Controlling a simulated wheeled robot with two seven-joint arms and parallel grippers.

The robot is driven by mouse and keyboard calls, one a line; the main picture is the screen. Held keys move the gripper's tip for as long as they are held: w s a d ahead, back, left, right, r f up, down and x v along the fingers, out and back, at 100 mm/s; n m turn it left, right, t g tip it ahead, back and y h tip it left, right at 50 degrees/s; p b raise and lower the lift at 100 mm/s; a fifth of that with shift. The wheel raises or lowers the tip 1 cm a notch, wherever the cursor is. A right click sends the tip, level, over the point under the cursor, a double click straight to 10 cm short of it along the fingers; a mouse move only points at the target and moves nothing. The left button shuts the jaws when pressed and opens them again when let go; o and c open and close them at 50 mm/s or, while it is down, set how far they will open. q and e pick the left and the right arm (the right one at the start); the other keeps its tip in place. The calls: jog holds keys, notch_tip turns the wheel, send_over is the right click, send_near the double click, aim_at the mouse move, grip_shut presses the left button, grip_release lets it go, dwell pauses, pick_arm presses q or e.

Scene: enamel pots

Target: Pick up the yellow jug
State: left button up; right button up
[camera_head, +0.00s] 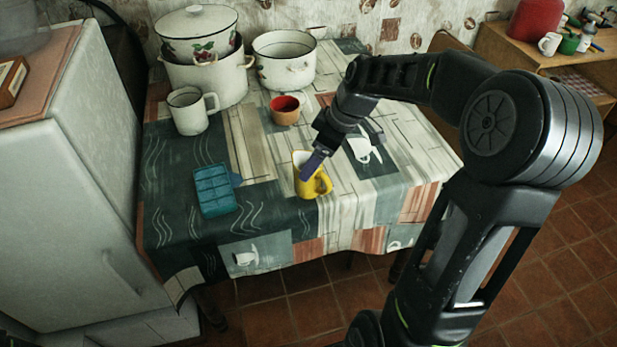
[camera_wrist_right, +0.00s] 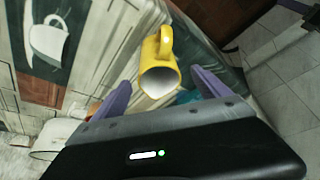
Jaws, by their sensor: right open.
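The yellow jug (camera_head: 312,182) stands upright near the front edge of the table, with its handle toward the front right. In the right wrist view the jug (camera_wrist_right: 160,76) shows its pale inside and its handle, pointing up in the picture. My right gripper (camera_head: 308,172) is at the jug, and its purple finger covers part of the jug in the head view. In the wrist view the two purple fingers of my right gripper (camera_wrist_right: 158,92) are apart, one on each side of the jug, with gaps visible. My left gripper is not in view.
A teal tray (camera_head: 214,190) lies left of the jug. A small orange cup (camera_head: 286,112), a white mug (camera_head: 188,112) and white enamel pots (camera_head: 284,62) stand farther back. A white cabinet (camera_head: 70,180) borders the table's left side. The table's front edge (camera_head: 330,240) is close to the jug.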

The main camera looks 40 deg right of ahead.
jog(key=shift+x, duration=1.1)
jog(key=x, duration=0.5)
jog(key=shift+w+d+f+p, duration=0.1)
jog(key=shift+d+p, duration=0.05)
jog(key=shift+p, duration=0.2)
jog(key=c, duration=1.8)
jog(key=shift+r, duration=5.05)
